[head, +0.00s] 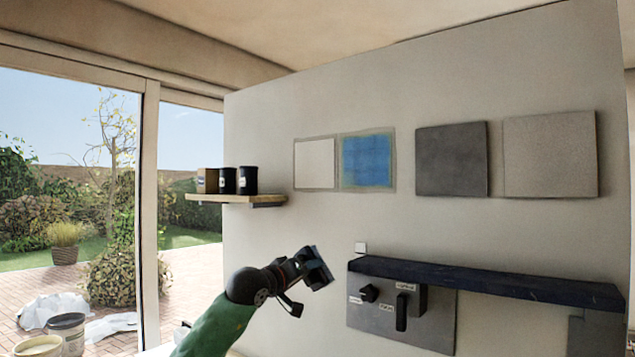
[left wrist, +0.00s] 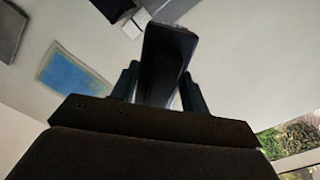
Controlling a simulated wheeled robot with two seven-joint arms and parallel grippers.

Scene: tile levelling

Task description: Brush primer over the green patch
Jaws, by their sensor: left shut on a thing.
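A blue square patch (head: 367,160) with a grey-green border is on the wall, beside a pale square (head: 314,163) with a similar border. No plainly green patch shows. The blue patch also shows at the left of the left wrist view (left wrist: 72,76). My left gripper (head: 308,266) is below these squares, apart from the patch. It is shut on a dark, block-like tool (left wrist: 165,58), which stands out between the fingers. I cannot make out bristles or primer on it. My right gripper is in neither view.
Two grey panels, one dark (head: 452,160) and one lighter (head: 550,155), are on the wall to the right. A dark shelf (head: 480,280) juts out below them, over a grey board with labelled holders. A small wooden shelf (head: 235,199) at left holds three containers.

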